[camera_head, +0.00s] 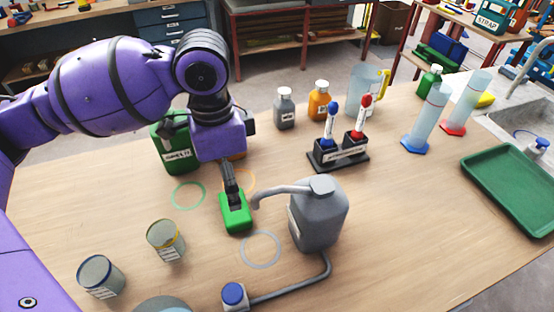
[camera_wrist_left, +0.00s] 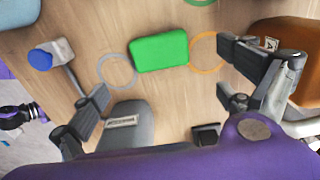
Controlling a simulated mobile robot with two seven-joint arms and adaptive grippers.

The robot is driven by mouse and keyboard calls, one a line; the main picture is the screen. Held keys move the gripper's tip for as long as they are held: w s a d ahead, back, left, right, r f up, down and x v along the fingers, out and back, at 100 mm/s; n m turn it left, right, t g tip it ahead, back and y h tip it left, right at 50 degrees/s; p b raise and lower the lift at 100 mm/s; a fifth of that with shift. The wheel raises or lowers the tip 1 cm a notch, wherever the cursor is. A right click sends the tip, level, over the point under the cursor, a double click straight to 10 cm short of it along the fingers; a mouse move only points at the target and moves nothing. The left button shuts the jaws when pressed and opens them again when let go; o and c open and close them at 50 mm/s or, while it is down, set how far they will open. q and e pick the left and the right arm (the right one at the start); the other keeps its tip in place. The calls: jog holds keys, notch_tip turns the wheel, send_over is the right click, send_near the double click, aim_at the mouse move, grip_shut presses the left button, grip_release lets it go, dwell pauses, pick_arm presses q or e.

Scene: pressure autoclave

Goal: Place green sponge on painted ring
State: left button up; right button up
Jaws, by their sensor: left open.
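The green sponge (camera_head: 236,216) lies flat on the wooden bench. It also shows in the left wrist view (camera_wrist_left: 158,52), between two painted rings. A grey ring (camera_head: 260,234) is on its near side, empty. An orange ring (camera_head: 251,175) is on its far side, partly hidden by my arm in the head view; it shows clearer in the left wrist view (camera_wrist_left: 194,54). A green ring (camera_head: 188,181) lies to the left, empty. My left gripper (camera_head: 231,190) is above the sponge, jaws open and apart, empty (camera_wrist_left: 163,75). My right gripper is not in view.
A grey jug (camera_head: 322,220) with a spout stands close right of the sponge. A green can (camera_head: 172,155) stands behind my wrist. Two tins (camera_head: 166,241) stand front left. A tube rack (camera_head: 338,156), bottles and a green tray (camera_head: 515,185) are further right.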

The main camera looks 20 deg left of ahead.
pick_arm(q)
jog(key=shift+o, duration=0.5)
jog(key=shift+s+r, duration=0.1)
jog(key=shift+r, duration=0.55)
jog(key=t+h+p, duration=0.2)
jog(key=h+p, duration=0.2)
send_over(226, 207)
notch_tip(226, 207, down, 4)
jog(key=shift+f, duration=0.25)
jog(key=shift+t, duration=0.3)
jog(key=x, duration=0.6)
jog(key=shift+s+a+f, duration=0.2)
jog(key=shift+s+f, duration=0.05)
jog(key=shift+w+d+f, duration=0.15)
jog(key=shift+f, duration=0.3)
jog(key=c, duration=1)
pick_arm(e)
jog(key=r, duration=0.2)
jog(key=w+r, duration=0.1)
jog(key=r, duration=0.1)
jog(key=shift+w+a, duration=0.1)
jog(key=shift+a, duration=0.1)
